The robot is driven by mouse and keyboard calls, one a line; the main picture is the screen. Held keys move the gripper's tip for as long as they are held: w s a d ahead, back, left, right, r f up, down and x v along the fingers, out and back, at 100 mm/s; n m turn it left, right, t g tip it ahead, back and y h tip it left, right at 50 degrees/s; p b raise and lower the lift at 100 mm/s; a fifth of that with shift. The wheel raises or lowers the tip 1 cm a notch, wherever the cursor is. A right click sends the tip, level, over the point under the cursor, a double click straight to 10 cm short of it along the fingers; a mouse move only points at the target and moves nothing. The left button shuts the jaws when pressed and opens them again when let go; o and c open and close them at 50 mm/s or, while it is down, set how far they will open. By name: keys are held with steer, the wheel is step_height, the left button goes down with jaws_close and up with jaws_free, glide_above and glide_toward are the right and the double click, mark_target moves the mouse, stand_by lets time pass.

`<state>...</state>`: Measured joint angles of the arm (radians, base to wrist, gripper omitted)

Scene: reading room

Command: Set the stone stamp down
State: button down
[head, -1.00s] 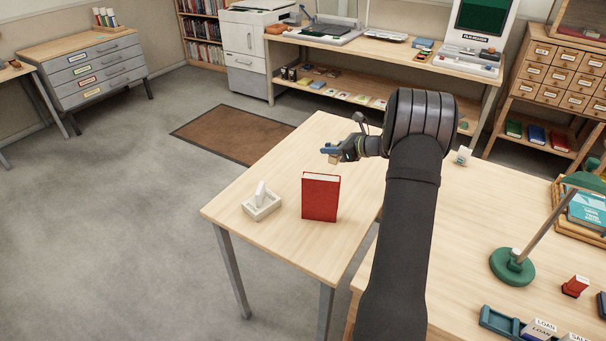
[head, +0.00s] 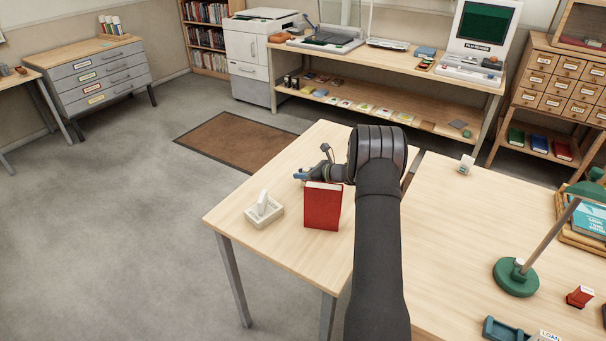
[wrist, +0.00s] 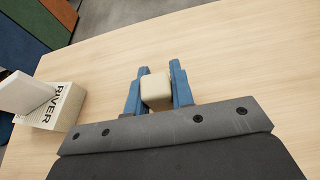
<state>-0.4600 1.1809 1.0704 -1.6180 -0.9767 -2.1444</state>
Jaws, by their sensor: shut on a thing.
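The stone stamp (wrist: 156,90) is a small cream block with rounded edges. In the wrist view it sits between the two blue fingers of my gripper (wrist: 160,72), which is shut on it. The pale table top (wrist: 230,50) lies beyond it; I cannot tell whether the stamp touches it. In the head view my gripper (head: 300,176) is low over the far part of the small table (head: 232,213), just behind the red book. The stamp cannot be made out there.
The red book (head: 322,206) stands upright in front of my gripper. A cream block lettered RIVER with a white slab on it (head: 263,209) stands to the left; it also shows in the wrist view (wrist: 52,108). Bare table lies around the stamp. A lamp (head: 516,277) stands on the right table.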

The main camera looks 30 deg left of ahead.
steer(key=shift+f, duration=0.15)
steer(key=c, duration=1.3)
jaws_free()
steer(key=shift+o, duration=0.2)
steer(key=shift+d+r, duration=0.15)
steer(key=shift+r, duration=0.1)
steer(key=v, duration=1.1)
steer(key=shift+d, duration=0.4)
